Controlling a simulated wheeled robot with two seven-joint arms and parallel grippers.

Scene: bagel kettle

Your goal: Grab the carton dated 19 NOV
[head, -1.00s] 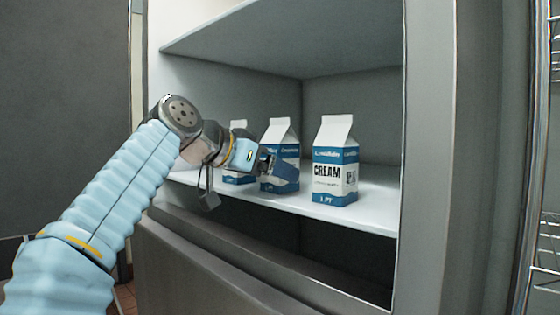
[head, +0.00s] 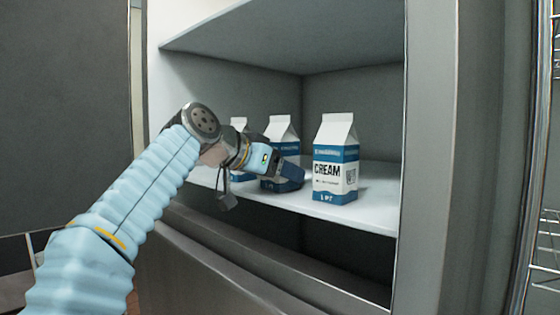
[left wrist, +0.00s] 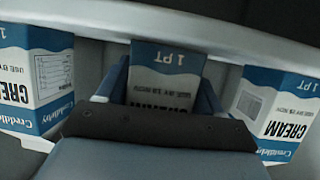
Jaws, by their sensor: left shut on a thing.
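Three blue-and-white cream cartons stand in a row on a shelf: a left one (head: 238,124), a middle one (head: 281,128) and a right one (head: 335,172). My left gripper (head: 290,172) is at the middle carton and partly covers its front. In the left wrist view, which shows the labels upside down, the gripper (left wrist: 163,84) has its blue fingers on both sides of the middle carton (left wrist: 168,58), shut on it. Other cartons show at the left (left wrist: 35,75) and right (left wrist: 275,110), outside the fingers. Date print is too small to read. My right gripper is out of view.
The cartons stand on the white shelf (head: 375,205) of an open cabinet. Another shelf (head: 300,45) is above them. The cabinet's right side frame (head: 430,160) stands close right of the right carton. A dark gap lies below the shelf.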

